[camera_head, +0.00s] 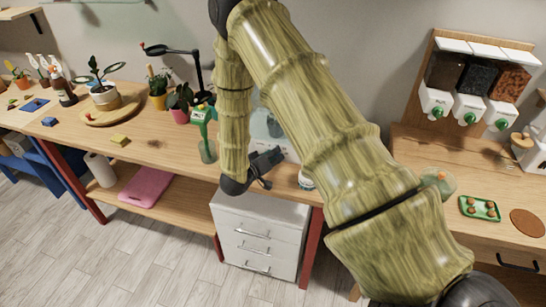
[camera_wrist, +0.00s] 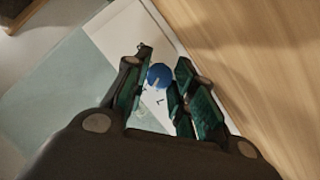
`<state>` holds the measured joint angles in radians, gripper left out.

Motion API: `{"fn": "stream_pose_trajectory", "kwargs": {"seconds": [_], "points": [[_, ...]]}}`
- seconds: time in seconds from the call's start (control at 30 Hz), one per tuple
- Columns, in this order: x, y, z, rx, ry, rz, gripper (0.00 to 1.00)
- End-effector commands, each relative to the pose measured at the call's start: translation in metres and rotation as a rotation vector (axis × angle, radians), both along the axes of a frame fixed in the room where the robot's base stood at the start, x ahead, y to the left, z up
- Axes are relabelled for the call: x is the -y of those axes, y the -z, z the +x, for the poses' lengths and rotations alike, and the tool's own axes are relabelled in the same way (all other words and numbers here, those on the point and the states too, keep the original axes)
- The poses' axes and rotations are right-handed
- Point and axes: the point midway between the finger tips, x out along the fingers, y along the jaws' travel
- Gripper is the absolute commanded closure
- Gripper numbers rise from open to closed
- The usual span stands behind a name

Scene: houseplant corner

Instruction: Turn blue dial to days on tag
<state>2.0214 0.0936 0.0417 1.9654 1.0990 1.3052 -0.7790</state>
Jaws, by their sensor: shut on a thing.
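The blue dial (camera_wrist: 160,77) shows in the wrist view between the fingers of my gripper (camera_wrist: 158,92), on a pale panel (camera_wrist: 122,30) with small dark marks. The fingers are closed about the dial, one on each side. In the head view my gripper (camera_head: 264,167) is at the table's front edge, in front of a pale box-like unit (camera_head: 290,150). My arm hides much of that unit, and the dial cannot be made out there. No tag with a readable number of days shows in either view.
White drawers (camera_head: 262,232) stand below. Dispensers (camera_head: 470,90) and a green tray (camera_head: 480,208) are at the right.

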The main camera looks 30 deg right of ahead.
Motion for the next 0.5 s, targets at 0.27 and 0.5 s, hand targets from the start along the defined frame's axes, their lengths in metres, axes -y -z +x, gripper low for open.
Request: {"fn": "stream_pose_trajectory", "kwargs": {"seconds": [0.27, 0.5], "points": [[0.0005, 0.0005, -0.0007, 0.026, 0.001, 0.023, 0.98], [0.0010, 0.0010, -0.0012, 0.128, 0.001, 0.109, 0.98]]}}
